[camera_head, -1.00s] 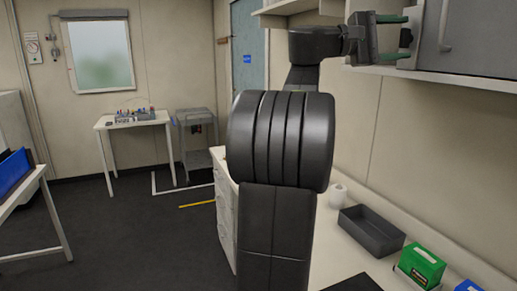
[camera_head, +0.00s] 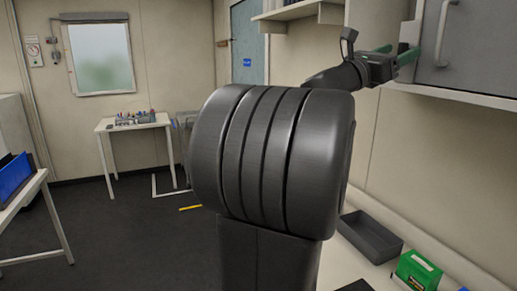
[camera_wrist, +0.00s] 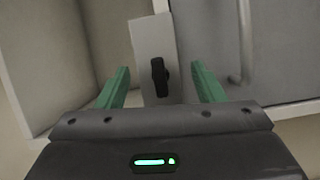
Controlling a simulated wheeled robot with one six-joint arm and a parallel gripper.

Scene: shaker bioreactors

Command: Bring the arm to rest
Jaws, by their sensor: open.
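My gripper (camera_head: 400,55) is at the upper right of the head view, in front of the wall cabinet (camera_head: 470,50). It also shows in the wrist view (camera_wrist: 161,88), where its two green fingers stand wide apart with nothing held between them. Beyond the fingers is a pale upright panel with a dark knob (camera_wrist: 160,76); I cannot tell whether a finger touches anything. My arm is raised, and its large black joint fills the middle of the head view, hiding part of the counter.
A dark tray (camera_head: 371,236) and a green box (camera_head: 418,271) stand on the counter at the lower right. A shelf (camera_head: 300,12) is on the wall near the gripper. A white table (camera_head: 133,124) with small items stands at the back left.

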